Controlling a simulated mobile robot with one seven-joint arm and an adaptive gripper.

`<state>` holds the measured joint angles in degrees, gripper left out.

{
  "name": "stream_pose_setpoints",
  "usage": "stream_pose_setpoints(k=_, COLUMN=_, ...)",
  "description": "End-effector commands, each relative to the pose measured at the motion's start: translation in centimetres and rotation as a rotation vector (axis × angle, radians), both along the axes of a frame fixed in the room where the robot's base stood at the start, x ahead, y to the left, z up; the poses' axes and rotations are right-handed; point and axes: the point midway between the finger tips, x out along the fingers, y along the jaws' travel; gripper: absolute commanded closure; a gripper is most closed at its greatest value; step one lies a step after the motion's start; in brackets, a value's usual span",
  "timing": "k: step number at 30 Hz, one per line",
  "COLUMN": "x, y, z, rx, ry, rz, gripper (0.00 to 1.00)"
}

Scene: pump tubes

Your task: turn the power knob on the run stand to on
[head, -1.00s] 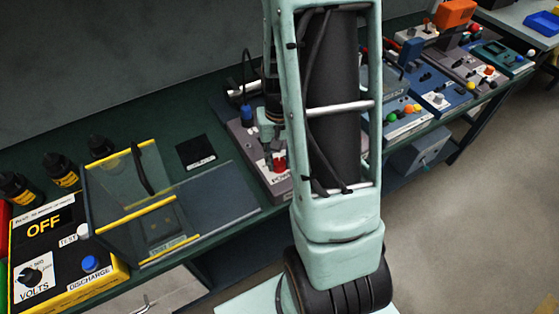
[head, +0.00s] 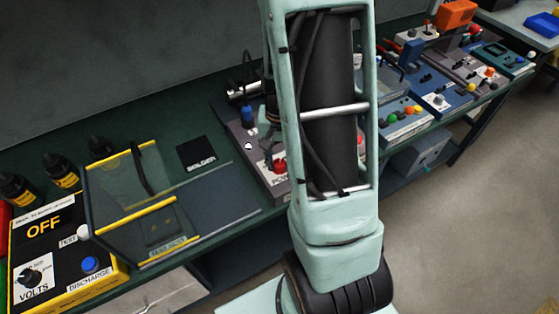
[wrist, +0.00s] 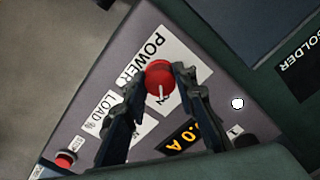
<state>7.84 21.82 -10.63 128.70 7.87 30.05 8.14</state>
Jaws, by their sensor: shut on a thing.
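The power knob (wrist: 157,74) is red, on a white plate lettered POWER, in the middle of the wrist view. A white pointer mark on it points toward the bottom of that picture. The knob also shows in the head view (head: 280,166), beside my arm. My gripper (wrist: 159,83) is shut on the knob, one dark finger on each side. In the head view the gripper is mostly hidden behind my arm link. The run stand (wrist: 96,82) is a grey panel with a LOAD label and an amber display, partly covered by a finger, reading in amps.
A small red button (wrist: 66,159) and a white round part (wrist: 237,103) are on the run stand. A dark pad (head: 197,153) and a clear yellow-edged guard (head: 125,185) lie left of it. A yellow-edged OFF meter (head: 45,228) stands further left. Other panels (head: 437,98) line the right.

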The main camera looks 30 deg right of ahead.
Motion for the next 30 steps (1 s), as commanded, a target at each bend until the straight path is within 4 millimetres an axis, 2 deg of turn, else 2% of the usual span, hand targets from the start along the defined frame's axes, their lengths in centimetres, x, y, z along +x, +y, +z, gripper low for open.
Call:
stream_pose_setpoints(k=1, x=0.0, y=0.0, z=0.0, rx=0.0, ry=0.0, rz=-0.002, gripper=0.99)
stream_pose_setpoints(k=2, x=0.0, y=0.0, z=0.0, rx=0.0, ry=0.0, rz=-0.002, gripper=0.73)
stream_pose_setpoints(k=6, x=0.0, y=0.0, z=0.0, rx=0.0, ry=0.0, rz=-0.001, gripper=0.57)
stream_pose_setpoints(k=17, x=0.1, y=0.0, z=0.4, rx=0.0, ry=-0.002, rz=0.001, gripper=0.57)
stream_pose_setpoints(k=23, x=0.2, y=0.0, z=3.1, rx=-0.001, ry=-0.007, rz=0.0, gripper=0.57)
stream_pose_setpoints(k=30, x=0.2, y=0.0, z=8.0, rx=-0.001, ry=-0.008, rz=0.001, gripper=0.57)
